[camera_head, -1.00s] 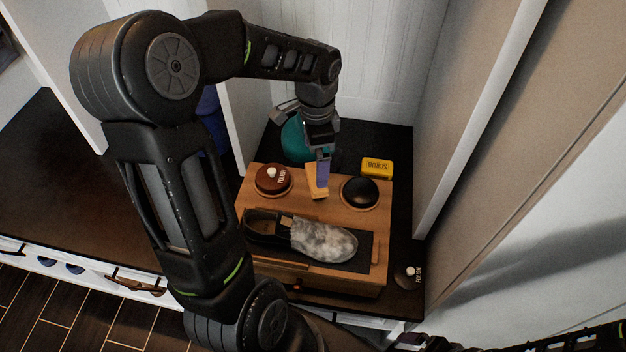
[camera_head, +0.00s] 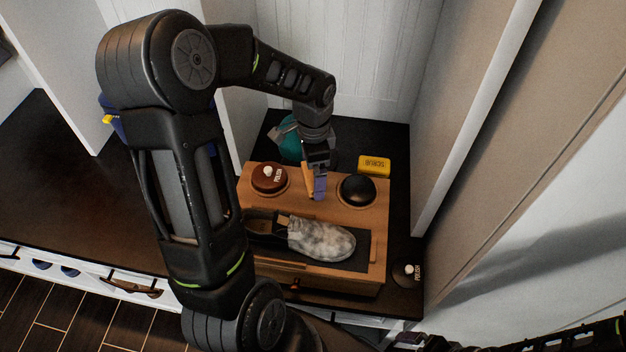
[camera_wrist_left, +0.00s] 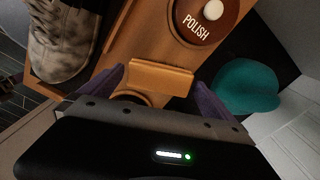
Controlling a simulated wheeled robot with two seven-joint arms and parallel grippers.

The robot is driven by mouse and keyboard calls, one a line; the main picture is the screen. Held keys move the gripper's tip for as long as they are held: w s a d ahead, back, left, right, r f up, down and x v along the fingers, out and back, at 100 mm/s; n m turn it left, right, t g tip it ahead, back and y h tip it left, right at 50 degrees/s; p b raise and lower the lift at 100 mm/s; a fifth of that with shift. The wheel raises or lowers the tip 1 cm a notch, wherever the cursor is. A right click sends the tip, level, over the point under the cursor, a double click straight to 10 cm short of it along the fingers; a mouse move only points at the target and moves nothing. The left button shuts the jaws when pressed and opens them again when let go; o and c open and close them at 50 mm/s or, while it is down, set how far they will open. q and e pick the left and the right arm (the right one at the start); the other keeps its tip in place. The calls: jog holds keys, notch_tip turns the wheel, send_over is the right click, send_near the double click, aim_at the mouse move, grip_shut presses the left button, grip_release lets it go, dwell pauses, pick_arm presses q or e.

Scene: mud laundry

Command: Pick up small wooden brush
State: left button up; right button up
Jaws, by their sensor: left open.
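The small wooden brush (camera_head: 308,180) stands on the wooden shoe-shine box (camera_head: 350,222), between the brown polish tin and the black round item. My left gripper (camera_head: 318,190) is over the box at the brush, fingers pointing down. In the left wrist view the brush (camera_wrist_left: 160,77) lies between the two purple fingers, which are apart. Gaps show at its sides, and I cannot tell whether either finger touches it. The brush's lower part is hidden in the wrist view.
A brown polish tin (camera_head: 270,177) and a black round item (camera_head: 357,190) flank the brush. A grey-white shoe (camera_head: 322,240) lies in front. A yellow scrub block (camera_head: 374,165) and a teal item (camera_head: 291,143) are behind. White walls close in the back.

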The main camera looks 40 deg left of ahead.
pick_arm(q)
jog(key=shift+f, duration=0.8)
jog(key=c, duration=1.2)
